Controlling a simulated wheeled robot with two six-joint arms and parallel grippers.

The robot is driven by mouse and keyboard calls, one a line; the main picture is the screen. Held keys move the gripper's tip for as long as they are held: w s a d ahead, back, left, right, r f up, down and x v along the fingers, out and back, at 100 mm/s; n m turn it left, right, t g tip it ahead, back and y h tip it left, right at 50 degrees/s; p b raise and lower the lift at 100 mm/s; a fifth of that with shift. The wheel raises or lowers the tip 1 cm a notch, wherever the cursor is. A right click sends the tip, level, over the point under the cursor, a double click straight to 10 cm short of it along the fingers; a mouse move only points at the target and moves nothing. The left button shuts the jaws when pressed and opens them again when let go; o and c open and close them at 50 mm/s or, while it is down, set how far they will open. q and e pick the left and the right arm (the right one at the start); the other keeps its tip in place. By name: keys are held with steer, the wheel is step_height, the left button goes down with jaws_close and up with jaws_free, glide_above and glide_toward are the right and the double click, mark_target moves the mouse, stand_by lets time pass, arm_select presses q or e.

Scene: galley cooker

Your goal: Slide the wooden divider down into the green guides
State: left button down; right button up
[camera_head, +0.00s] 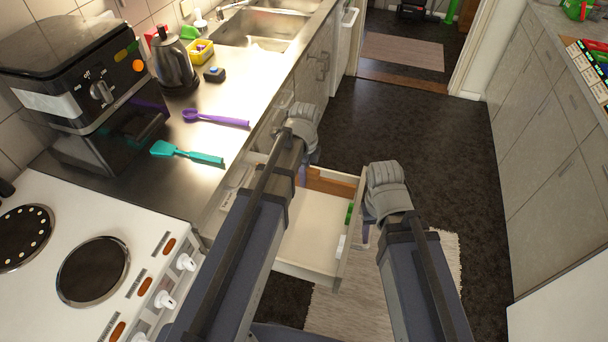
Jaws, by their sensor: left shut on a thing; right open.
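The wooden divider (332,182) is a brown board at the far end of the open drawer (307,239). My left gripper (302,177) is shut on it near its left end; my own arm hides most of the fingers and that end of the board. A green guide (349,212) shows on the drawer's right inner wall. The opposite guide is hidden behind my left arm. I cannot tell whether the divider's edges sit in the guides. My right gripper (364,237) is open, just outside the drawer's right wall, its fingers mostly hidden by its wrist.
A white piece (341,246) sits by the drawer's right wall. A purple spoon (216,118) and a teal spatula (187,153) lie on the counter left of the drawer, near a kettle (173,62). The cooker (92,272) is at front left. Open floor lies to the right.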

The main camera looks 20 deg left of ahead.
arm_select(q)
steer(key=shift+d+f, duration=0.1)
steer(key=shift+f, duration=0.05)
steer(key=shift+f+b, duration=0.5)
steer(key=shift+b, duration=0.1)
stand_by(0.4)
steer(key=b, duration=0.9)
glide_above(305, 206)
steer(key=shift+s+f, duration=0.1)
steer(key=shift+f, duration=4.5)
steer(key=shift+f+b, duration=0.25)
steer(key=shift+b, duration=0.1)
jaws_free()
steer(key=shift+r, duration=0.1)
step_height(305, 206, up, 10)
steer(key=p, duration=1)
